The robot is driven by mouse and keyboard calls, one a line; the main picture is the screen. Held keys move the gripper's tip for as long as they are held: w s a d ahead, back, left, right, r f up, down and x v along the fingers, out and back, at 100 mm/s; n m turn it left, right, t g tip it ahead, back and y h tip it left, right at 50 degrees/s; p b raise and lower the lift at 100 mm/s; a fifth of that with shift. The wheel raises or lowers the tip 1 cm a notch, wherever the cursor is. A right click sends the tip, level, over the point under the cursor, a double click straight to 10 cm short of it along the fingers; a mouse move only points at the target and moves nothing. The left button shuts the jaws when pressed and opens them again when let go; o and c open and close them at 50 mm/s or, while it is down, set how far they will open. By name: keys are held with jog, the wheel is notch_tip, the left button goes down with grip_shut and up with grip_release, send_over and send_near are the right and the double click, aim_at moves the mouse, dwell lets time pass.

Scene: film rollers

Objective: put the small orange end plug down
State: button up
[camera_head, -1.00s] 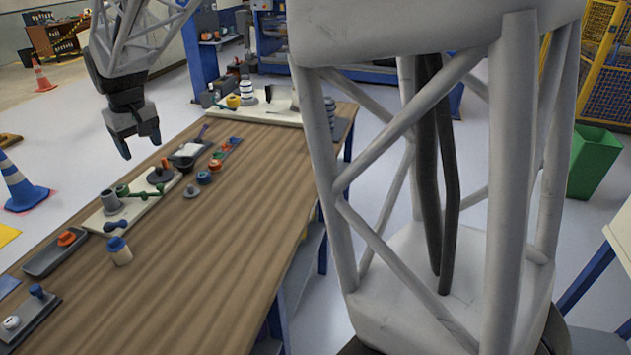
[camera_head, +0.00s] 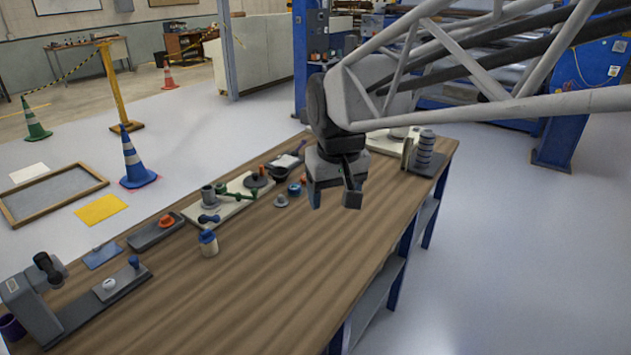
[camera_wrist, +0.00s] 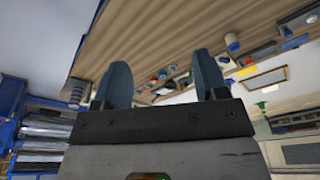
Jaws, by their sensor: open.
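My gripper (camera_head: 333,194) is open, with nothing between its fingers, and hangs above the far part of the wooden table. Its two fingers also show apart in the wrist view (camera_wrist: 163,80). An orange, plug-like piece (camera_head: 167,221) sits in a shallow grey tray (camera_head: 146,240) at the table's left edge, well left of my gripper. Another small orange piece (camera_head: 303,178) lies among parts just left of my gripper. I cannot tell for sure which of these is the small orange end plug. My gripper hides part of the table behind it.
A blue-capped bottle (camera_head: 208,244) stands near the table's middle left. A pale board with fixtures (camera_head: 236,205) lies behind it. A dark ringed stack (camera_head: 425,150) stands at the far right corner. The right and front wood of the table (camera_head: 270,285) is clear.

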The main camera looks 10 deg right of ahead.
jog(key=s+d+f+m, duration=0.1)
jog(key=s+d+f, duration=0.1)
jog(key=s, duration=0.6)
jog(key=s+d+f+m, duration=0.1)
jog(key=s+d+f, duration=0.2)
jog(key=s, duration=0.5)
jog(key=shift+f, duration=0.4)
